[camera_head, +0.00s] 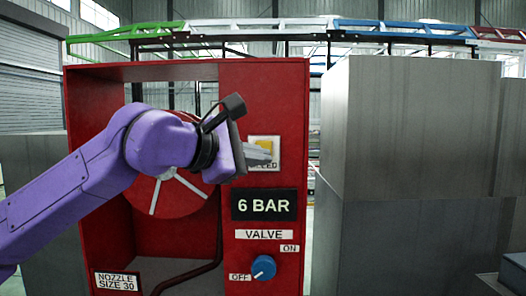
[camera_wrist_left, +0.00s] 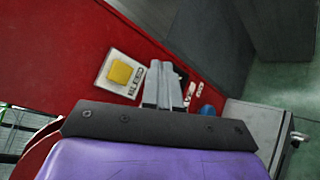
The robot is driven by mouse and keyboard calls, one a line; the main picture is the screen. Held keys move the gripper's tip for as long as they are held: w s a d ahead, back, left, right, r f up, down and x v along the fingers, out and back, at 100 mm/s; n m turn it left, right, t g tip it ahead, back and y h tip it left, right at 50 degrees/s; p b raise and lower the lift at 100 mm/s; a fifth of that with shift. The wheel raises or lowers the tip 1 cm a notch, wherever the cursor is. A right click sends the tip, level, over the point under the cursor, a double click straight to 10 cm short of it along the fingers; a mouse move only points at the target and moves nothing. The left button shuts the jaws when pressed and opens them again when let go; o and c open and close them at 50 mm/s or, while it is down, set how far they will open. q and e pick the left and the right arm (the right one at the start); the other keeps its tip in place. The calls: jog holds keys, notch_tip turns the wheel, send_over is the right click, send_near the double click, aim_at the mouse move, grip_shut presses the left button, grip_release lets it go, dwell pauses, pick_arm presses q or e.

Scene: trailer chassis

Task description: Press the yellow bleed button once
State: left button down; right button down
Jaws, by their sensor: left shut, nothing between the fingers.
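The yellow bleed button (camera_head: 264,146) sits on a pale plate on the upper right panel of a red cabinet (camera_head: 285,90). In the left wrist view the button (camera_wrist_left: 120,72) shows whole, with a label beside it. My left gripper (camera_head: 266,158) is shut and empty, with its fingertips in front of the lower part of the button plate, partly covering the label. In the left wrist view the fingers (camera_wrist_left: 162,68) appear just beside the plate. I cannot tell whether the fingertips touch the panel. My right gripper is not in view.
Below the button are a "6 BAR" display (camera_head: 264,205), a valve label (camera_head: 264,234) and a blue knob (camera_head: 264,267) between OFF and ON. A red reel (camera_head: 165,195) is behind my left arm. Large grey blocks (camera_head: 410,130) stand to the right of the cabinet.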

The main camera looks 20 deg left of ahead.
pick_arm(q)
jog(key=w+a+p, duration=0.2)
jog(key=w+p, duration=0.2)
jog(key=w, duration=0.4)
jog(key=shift+w+a+p, duration=0.2)
jog(key=shift+w+p, duration=0.05)
jog(key=shift+p, duration=0.05)
jog(key=shift+f, duration=0.1)
dwell(1.7)
jog(key=shift+w+a+p, duration=0.1)
jog(key=shift+w+p, duration=0.3)
jog(key=shift+p, duration=0.05)
